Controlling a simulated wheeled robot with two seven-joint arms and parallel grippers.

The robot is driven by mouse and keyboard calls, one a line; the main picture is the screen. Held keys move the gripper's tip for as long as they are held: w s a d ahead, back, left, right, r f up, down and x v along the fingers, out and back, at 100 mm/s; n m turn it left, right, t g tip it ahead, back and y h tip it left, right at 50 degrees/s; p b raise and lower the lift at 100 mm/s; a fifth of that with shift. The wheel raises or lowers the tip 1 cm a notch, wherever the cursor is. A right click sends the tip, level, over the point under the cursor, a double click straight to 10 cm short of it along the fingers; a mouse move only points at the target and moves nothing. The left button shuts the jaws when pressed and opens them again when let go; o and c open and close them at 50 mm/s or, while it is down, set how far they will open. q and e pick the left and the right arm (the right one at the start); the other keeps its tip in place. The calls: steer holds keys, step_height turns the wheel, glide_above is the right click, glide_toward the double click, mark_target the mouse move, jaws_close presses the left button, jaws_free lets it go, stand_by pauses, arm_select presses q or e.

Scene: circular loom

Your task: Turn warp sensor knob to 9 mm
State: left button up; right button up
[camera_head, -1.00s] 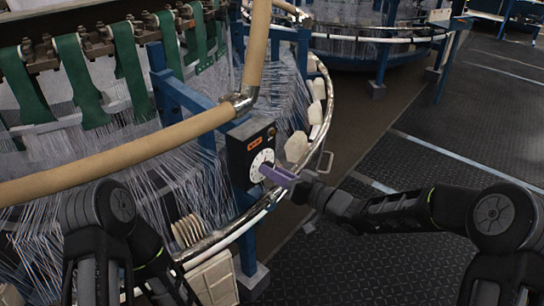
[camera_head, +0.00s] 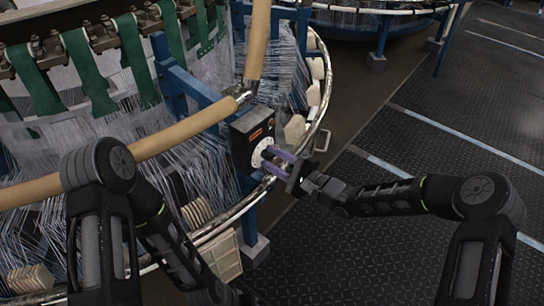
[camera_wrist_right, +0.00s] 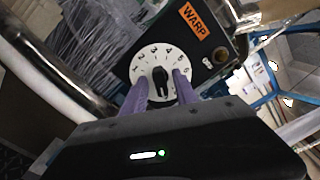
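The warp sensor is a dark box (camera_head: 238,149) with an orange WARP label (camera_wrist_right: 194,20) and a white dial (camera_head: 258,155). In the right wrist view the dial (camera_wrist_right: 148,59) shows numbers 1 to 6; part of its lower scale is hidden by my fingers. The black knob (camera_wrist_right: 161,84) stands at its centre, roughly upright in that view; its exact reading is unclear. My right gripper (camera_head: 273,160) has purple fingers and is open in front of the dial. In the right wrist view its fingers (camera_wrist_right: 160,80) sit either side of the knob, with gaps showing. My left gripper is out of view.
A tan tube (camera_head: 185,130) and a blue frame (camera_head: 190,90) stand left of the box. The shiny loom ring (camera_head: 240,207) curves below it. White threads spread at the left. The dark floor (camera_head: 400,140) at right is clear.

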steer(key=shift+s+d, duration=0.3)
steer(key=shift+d, duration=0.2)
steer(key=p+v, duration=0.1)
steer(key=v, duration=0.4)
steer(key=shift+s+d+p, duration=0.3)
steer(key=shift+p, duration=0.05)
